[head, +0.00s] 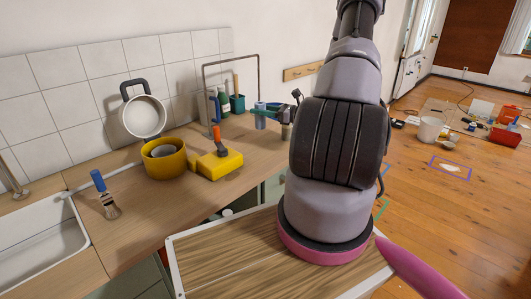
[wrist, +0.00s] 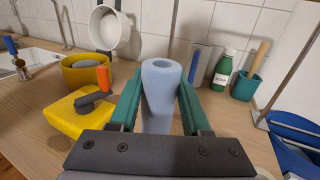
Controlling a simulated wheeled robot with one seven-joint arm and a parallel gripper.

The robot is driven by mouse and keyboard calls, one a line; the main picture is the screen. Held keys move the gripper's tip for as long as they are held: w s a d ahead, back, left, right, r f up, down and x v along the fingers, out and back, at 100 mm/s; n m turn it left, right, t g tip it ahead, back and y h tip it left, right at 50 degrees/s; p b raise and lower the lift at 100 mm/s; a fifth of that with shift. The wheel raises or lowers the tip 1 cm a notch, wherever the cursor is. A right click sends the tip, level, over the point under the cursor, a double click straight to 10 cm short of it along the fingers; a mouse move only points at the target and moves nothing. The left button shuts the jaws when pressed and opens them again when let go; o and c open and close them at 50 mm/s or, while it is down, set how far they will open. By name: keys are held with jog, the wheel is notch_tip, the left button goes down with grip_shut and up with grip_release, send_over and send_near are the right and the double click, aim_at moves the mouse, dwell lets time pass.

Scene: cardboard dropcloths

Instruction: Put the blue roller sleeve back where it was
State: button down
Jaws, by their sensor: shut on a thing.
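The blue roller sleeve (wrist: 160,92) is a pale blue hollow cylinder, upright between the teal fingers of my gripper (wrist: 161,82) in the wrist view. The fingers close on it from both sides. In the head view the sleeve (head: 260,119) shows small at the far right of the counter, with my gripper (head: 262,110) at it. Its lower end is hidden in the wrist view. I cannot tell whether it touches the counter.
A green bottle (wrist: 226,67) and teal pot (wrist: 246,84) stand behind, near the tiled wall. A yellow block with an orange-handled tool (head: 217,164) and a yellow tub (head: 165,164) stand left. A blue container (wrist: 295,135) is close on the right.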

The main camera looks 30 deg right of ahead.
jog(key=shift+s+d+f, duration=0.1)
jog(key=shift+f, duration=4.75)
jog(key=shift+f, duration=0.2)
jog(key=shift+c, duration=1.8)
grip_release()
jog(key=shift+r, duration=0.1)
